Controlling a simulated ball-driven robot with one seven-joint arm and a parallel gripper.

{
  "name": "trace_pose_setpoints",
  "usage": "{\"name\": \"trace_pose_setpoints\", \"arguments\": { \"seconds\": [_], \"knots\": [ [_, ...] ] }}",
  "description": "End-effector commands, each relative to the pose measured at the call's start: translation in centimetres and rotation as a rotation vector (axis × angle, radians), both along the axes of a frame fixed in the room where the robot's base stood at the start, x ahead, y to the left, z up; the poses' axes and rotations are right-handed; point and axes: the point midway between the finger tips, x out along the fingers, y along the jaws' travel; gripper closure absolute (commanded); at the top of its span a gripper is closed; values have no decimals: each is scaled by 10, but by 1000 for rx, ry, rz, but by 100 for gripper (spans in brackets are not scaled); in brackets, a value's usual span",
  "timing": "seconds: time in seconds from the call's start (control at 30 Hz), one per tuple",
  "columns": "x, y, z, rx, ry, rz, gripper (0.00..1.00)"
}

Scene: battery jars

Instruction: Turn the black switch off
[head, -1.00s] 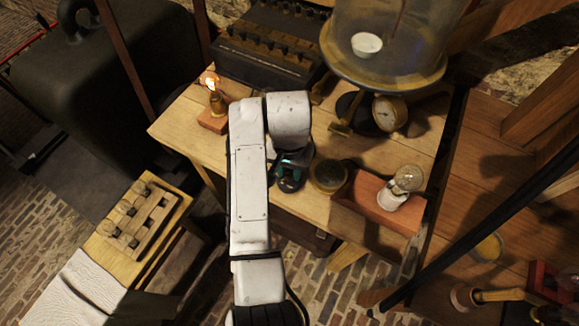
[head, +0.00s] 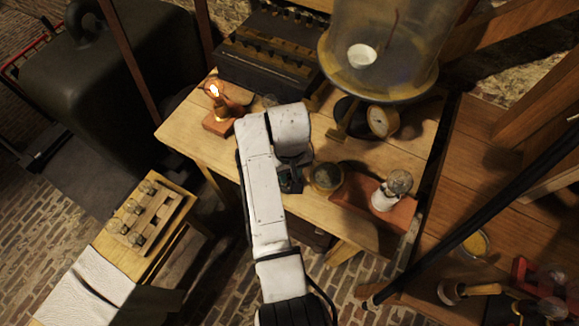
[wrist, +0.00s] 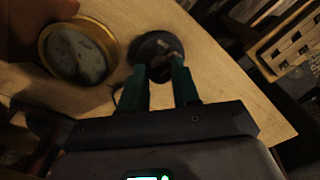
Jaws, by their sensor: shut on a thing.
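The black switch has a round dark base on the wooden table. It shows in the wrist view (wrist: 155,46), just beyond my fingertips, and in the head view (head: 288,186) it is mostly hidden by my arm. My gripper (wrist: 163,68) has two teal fingers that reach the near side of the switch and are shut on its small lever. The lever's exact position is hard to make out between the fingers.
A round brass-rimmed gauge (head: 327,176) sits close to the right of the switch. A lit bulb (head: 214,92) stands at the table's left. A glass bell jar (head: 385,45) stands behind.

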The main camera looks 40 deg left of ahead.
Motion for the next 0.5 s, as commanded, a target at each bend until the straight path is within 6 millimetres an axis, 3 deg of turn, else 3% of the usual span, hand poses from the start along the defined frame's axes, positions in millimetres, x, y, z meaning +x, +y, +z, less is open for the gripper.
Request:
{"name": "trace_pose_setpoints", "arguments": {
  "seconds": [0.5],
  "knots": [
    [2, 1, 3, 3, -4, 491, 100]
  ]
}}
